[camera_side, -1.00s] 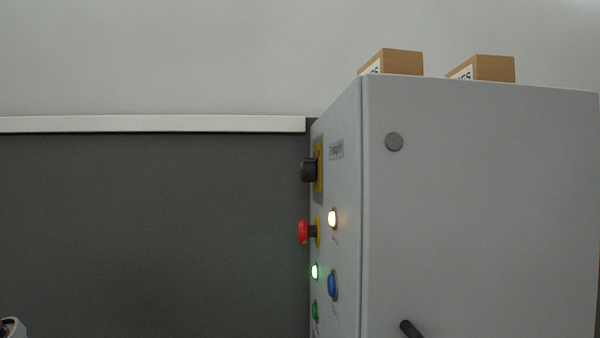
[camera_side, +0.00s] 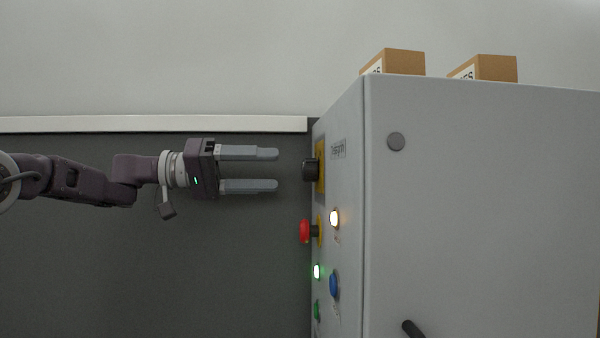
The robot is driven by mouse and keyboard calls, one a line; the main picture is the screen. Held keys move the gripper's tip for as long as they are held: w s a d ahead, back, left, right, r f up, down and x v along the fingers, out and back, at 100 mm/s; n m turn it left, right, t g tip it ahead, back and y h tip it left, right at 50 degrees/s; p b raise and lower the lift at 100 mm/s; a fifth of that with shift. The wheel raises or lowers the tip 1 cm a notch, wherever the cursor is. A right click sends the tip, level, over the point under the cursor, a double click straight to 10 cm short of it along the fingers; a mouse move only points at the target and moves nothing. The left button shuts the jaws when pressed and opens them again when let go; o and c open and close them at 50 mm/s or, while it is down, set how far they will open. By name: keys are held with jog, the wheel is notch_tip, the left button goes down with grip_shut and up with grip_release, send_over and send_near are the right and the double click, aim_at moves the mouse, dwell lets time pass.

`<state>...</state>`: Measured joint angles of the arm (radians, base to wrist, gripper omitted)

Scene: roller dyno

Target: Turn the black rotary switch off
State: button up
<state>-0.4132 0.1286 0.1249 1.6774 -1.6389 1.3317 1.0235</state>
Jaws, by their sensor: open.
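The black rotary switch (camera_side: 310,170) sticks out on a yellow plate high on the left-facing panel of the grey cabinet (camera_side: 480,210). I see it from the side, so its dial position cannot be told. My gripper (camera_side: 277,170) points right at the switch's height. Its two grey fingers are open, one above the other, with nothing between them. The fingertips are a short gap left of the switch and do not touch it.
Below the switch are a red mushroom button (camera_side: 305,231), a lit white lamp (camera_side: 334,218), a lit green lamp (camera_side: 317,272), a blue button (camera_side: 334,285) and a green button (camera_side: 316,311). Two cardboard boxes (camera_side: 405,63) (camera_side: 495,68) sit on the cabinet.

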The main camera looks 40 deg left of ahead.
aim_at(303, 170)
jog(key=x, duration=0.7)
grip_shut()
jog(key=shift+n, duration=0.4)
jog(key=n, duration=1.2)
jog(key=shift+n, duration=2.7)
